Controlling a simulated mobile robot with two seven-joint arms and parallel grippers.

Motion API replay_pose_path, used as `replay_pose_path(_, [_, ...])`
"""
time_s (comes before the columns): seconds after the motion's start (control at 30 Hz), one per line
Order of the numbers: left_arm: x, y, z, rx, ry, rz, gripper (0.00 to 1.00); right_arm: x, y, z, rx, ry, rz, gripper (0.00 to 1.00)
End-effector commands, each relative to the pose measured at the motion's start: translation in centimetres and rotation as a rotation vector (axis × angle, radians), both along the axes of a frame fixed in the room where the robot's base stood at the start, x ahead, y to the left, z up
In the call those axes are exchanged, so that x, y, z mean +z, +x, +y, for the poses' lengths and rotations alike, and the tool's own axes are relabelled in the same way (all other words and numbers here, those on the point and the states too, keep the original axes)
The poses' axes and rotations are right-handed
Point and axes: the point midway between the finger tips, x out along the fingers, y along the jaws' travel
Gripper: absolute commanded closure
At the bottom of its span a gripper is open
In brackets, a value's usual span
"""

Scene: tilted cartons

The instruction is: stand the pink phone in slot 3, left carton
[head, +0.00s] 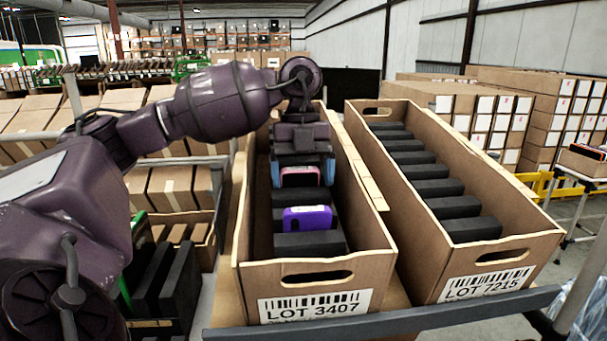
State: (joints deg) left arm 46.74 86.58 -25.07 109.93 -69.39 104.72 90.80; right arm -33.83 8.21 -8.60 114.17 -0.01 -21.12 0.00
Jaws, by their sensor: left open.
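The left carton (258,275), labelled LOT 3407, is a long brown box with black foam dividers across it. The pink phone (299,176) shows its upper part above the foam in this carton, behind the purple phone. My left gripper (302,174) reaches down into the carton from above. Its bluish fingers are open, one on each side of the pink phone. The gripper body hides the slots farther back, and the phone's lower part is hidden, so I cannot tell which numbered slot it is in. My right gripper is out of view.
A purple phone (307,219) stands in a nearer slot of the left carton. The right carton (544,246), labelled LOT 7215, has several black dividers and no phone visible. A metal rail (400,318) runs along the front. Black panels (165,285) stand at lower left.

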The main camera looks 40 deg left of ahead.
Motion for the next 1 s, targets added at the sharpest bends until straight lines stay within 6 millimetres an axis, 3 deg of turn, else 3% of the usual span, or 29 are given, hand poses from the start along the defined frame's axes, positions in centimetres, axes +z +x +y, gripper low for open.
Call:
replay_pose_path(0.03, [-0.9,-0.3,0.0,-0.004,0.003,0.025,0.0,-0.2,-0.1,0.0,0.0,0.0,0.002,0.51])
replay_pose_path(0.57, [-0.5,-0.2,0.0,-0.004,0.005,0.026,0.0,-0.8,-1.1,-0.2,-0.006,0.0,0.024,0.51])
replay_pose_path(0.67, [0.5,0.0,0.2,-0.003,0.005,0.02,0.0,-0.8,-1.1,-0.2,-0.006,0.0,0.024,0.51])
replay_pose_path(1.0, [6.9,1.1,1.0,-0.002,0.002,0.004,0.0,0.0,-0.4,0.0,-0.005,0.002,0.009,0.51])
